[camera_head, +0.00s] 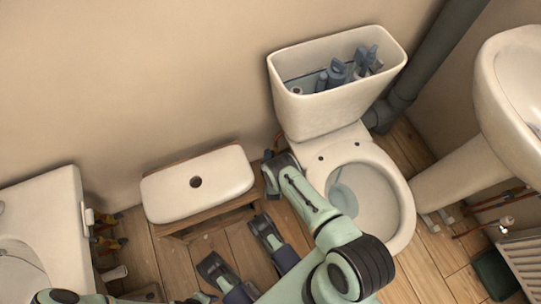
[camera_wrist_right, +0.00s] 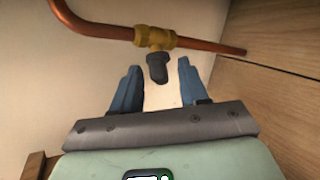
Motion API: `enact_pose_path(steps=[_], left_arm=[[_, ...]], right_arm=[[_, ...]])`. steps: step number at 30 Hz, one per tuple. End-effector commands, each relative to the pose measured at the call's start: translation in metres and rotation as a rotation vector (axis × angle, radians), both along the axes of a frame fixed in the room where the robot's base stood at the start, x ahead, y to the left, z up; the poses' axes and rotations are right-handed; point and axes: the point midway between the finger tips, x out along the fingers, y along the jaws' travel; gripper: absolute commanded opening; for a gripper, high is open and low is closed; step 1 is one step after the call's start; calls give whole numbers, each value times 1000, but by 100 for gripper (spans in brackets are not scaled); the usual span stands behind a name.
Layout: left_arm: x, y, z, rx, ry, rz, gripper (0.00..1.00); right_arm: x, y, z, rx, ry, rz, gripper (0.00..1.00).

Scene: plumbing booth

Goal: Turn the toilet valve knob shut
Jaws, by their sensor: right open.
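The toilet valve is a brass fitting (camera_wrist_right: 154,38) on a copper pipe in the right wrist view. Its dark grey knob (camera_wrist_right: 157,68) hangs below the brass body. My right gripper (camera_wrist_right: 158,88) is open, with one blue finger on each side of the knob and gaps between. In the head view my right gripper (camera_head: 272,165) is low by the wall, left of the white toilet (camera_head: 388,165). The valve is mostly hidden there behind the gripper.
A white-topped wooden stool (camera_head: 165,190) stands left of my right gripper. The open cistern (camera_head: 325,115) holds blue-grey parts. A white sink (camera_head: 495,110) is at the right, and a white fixture (camera_head: 60,205) at the left.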

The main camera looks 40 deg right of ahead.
Motion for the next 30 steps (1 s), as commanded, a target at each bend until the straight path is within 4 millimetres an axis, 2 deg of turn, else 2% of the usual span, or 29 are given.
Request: enact_pose_path(steps=[1, 3, 5, 17, 30], left_arm=[[0, 0, 0, 0, 0, 0, 44], [0, 0, 0, 0, 0, 0, 44], [0, 0, 0, 0, 0, 0, 44], [0, 0, 0, -1, -2, -1, 44], [0, 0, 0, -1, -2, -1, 44]], right_arm=[[0, 0, 0, 0, 0, 0, 40], [0, 0, 0, 0, 0, 0, 18], [0, 0, 0, 0, 0, 0, 0], [-1, 0, -1, 15, -58, 2, 0], [-3, 0, -5, 96, -375, 3, 0]])
